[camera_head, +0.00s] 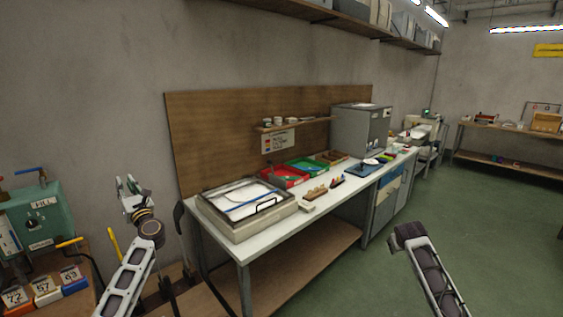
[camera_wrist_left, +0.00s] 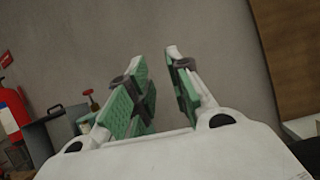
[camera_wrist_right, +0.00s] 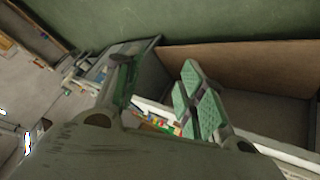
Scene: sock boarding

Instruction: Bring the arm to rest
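My left gripper (camera_head: 130,190) is raised at the left, in front of the bare wall and left of the workbench. In the left wrist view its green-padded fingers (camera_wrist_left: 163,88) stand apart with nothing between them. My right arm (camera_head: 430,265) reaches in at the lower right over the green floor; its gripper is hard to make out in the head view. In the right wrist view the right gripper's green-padded fingers (camera_wrist_right: 160,95) are spread wide and hold nothing. Neither gripper touches anything.
The workbench (camera_head: 330,212) carries a framed tray (camera_head: 245,232), a red bin (camera_head: 284,176), a green bin (camera_head: 308,165) and a grey cabinet (camera_head: 358,130). A teal machine (camera_head: 40,215) and numbered blocks (camera_head: 45,288) stand at the left. Open green floor (camera_head: 500,220) lies at the right.

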